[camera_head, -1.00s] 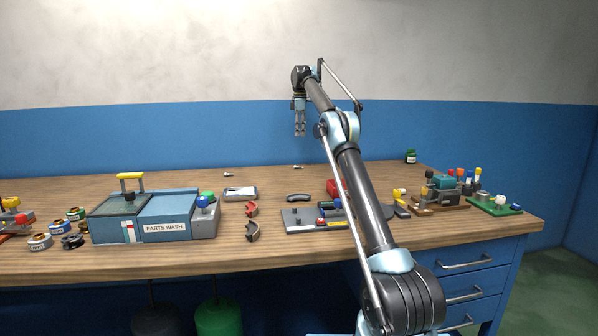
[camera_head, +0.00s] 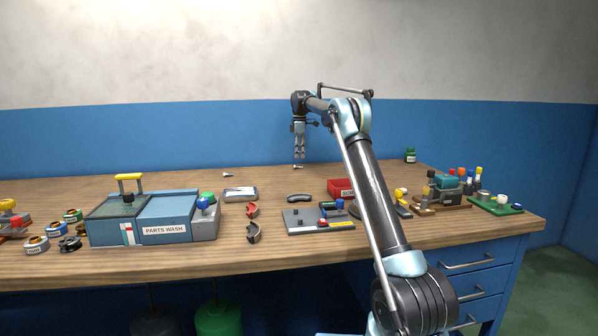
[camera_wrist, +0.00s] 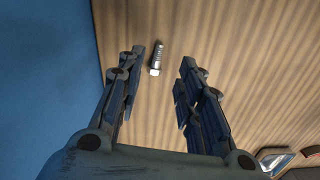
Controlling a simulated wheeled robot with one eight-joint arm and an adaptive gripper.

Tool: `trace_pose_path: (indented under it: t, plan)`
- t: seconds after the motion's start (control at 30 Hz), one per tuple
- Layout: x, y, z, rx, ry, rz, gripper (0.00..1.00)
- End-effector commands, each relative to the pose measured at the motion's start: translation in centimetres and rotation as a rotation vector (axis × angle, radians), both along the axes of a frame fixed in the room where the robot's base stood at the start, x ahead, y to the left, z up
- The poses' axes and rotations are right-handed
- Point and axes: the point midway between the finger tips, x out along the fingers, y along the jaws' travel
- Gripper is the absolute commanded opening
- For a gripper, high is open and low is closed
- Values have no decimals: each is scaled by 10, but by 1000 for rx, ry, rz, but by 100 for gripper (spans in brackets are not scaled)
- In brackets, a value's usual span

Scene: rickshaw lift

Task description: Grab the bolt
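The bolt (camera_wrist: 157,58) is a small silver threaded piece lying on the wooden bench top near its back edge. In the wrist view it shows between and just beyond my two fingertips, touching neither. My gripper (camera_wrist: 168,62) is open and empty, with its fingers spread on either side of the bolt's line. In the head view my gripper (camera_head: 300,155) points straight down, with its fingertips just above the bolt (camera_head: 298,166). A second small silver piece (camera_head: 228,175) lies on the bench to the left.
The wooden bench (camera_head: 150,187) is clear around the bolt. A blue wall stands close behind it. The parts wash box (camera_head: 165,218) stands at left.

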Motion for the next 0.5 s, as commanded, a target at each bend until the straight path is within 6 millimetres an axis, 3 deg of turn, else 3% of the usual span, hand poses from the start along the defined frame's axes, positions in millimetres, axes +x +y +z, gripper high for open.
trace_pose_path:
  t: [0.27,0.5]
  plan:
    - [-1,4,-16,0,0,4,34]
    - [-2,9,-48,0,0,9,34]
